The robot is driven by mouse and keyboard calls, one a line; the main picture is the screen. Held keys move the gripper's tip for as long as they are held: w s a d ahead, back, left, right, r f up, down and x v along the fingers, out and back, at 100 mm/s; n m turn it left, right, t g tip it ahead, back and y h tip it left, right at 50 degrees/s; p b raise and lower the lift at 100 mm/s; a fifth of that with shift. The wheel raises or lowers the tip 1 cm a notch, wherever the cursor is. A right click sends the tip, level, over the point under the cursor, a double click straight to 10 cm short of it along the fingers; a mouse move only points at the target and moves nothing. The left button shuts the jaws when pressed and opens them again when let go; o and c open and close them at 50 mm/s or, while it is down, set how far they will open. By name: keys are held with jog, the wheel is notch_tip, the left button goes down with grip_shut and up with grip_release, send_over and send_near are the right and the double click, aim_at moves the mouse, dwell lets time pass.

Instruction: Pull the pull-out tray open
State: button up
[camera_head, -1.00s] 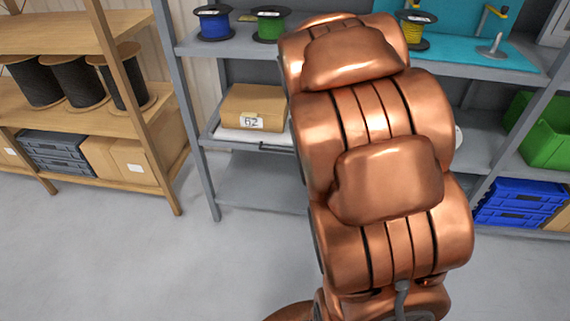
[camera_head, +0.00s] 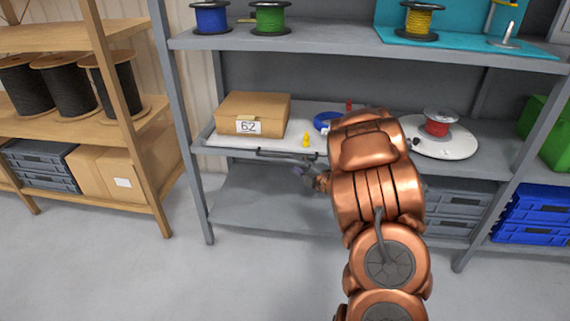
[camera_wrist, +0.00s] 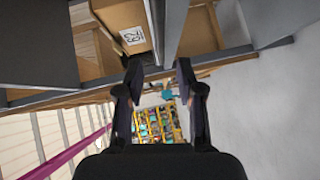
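The pull-out tray (camera_head: 228,141) lies on the middle shelf with a pale top and a grey front edge. Its front edge sits close to the shelf's front, and a dark bar handle (camera_head: 272,153) runs along it. A cardboard box marked 62 (camera_head: 252,114), a yellow piece (camera_head: 306,140) and a blue ring (camera_head: 325,121) are on it. My gripper (camera_head: 301,171) is just in front of and slightly below the handle's right part, partly hidden by my arm. In the wrist view my gripper (camera_wrist: 159,78) has its fingers apart, with no object clearly held. Contact with the handle cannot be told.
A white turntable (camera_head: 462,145) with a red reel (camera_head: 438,122) is right of my arm. Blue (camera_head: 211,17), green (camera_head: 270,17) and yellow (camera_head: 418,20) reels stand above. A wooden rack (camera_head: 140,115) is left. The floor (camera_head: 270,280) in front is clear.

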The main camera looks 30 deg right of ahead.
aim_at(285, 157)
jog(key=shift+w+a+f+b, duration=0.1)
jog(key=shift+w+f+b, duration=0.1)
jog(key=shift+w, duration=1.05)
jog(key=shift+w+a+f+b, duration=0.15)
jog(key=shift+w+b, duration=0.1)
jog(key=shift+w, duration=1)
jog(key=shift+w+a+f+b, duration=0.1)
jog(key=shift+w+f+b, duration=0.1)
jog(key=shift+w, duration=1.05)
jog(key=shift+c, duration=0.3)
grip_shut()
